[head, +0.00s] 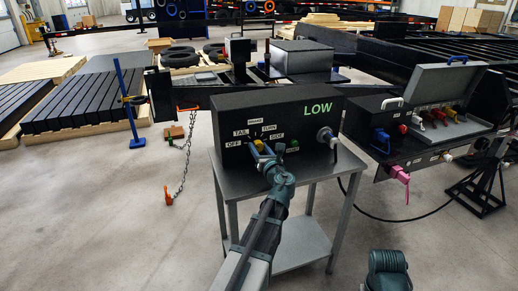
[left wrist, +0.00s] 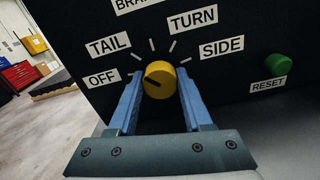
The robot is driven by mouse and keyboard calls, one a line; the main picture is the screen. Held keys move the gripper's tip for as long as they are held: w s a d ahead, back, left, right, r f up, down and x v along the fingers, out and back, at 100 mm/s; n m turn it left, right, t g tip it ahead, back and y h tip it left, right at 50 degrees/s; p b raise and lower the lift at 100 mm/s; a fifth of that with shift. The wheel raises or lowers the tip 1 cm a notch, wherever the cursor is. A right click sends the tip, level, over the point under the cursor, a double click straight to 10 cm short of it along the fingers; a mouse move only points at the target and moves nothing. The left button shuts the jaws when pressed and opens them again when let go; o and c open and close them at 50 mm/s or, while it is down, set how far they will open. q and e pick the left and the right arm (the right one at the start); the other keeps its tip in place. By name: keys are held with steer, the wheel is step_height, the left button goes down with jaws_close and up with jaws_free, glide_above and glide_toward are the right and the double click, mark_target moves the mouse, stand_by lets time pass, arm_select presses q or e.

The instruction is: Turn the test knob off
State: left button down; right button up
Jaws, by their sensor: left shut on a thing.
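The test knob (head: 259,145) is yellow and sits on the front of a black test box (head: 320,120). In the left wrist view the knob (left wrist: 158,79) is ringed by the labels OFF, TAIL, TURN, SIDE and a partly cut-off one above. Its dark pointer line points left, toward the OFF label (left wrist: 103,79). My left gripper (left wrist: 159,84) has its blue fingers on both sides of the knob, shut on it. In the head view my left gripper (head: 264,153) reaches the box front and partly hides the dial. My right gripper is out of view.
A green RESET button (left wrist: 278,64) is right of the knob. The box shows LOW and stands on a grey metal table (head: 232,180). An open case with coloured connectors (head: 440,112) is to the right. A blue stand (head: 135,110) is to the left.

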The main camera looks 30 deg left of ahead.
arm_select(q)
steer(key=n, duration=0.3)
steer(key=shift+n, duration=2)
steer(key=shift+c, duration=1.6)
jaws_free()
steer(key=v, duration=1.3)
steer(key=shift+s+d, duration=0.25)
steer(key=shift+d, duration=0.1)
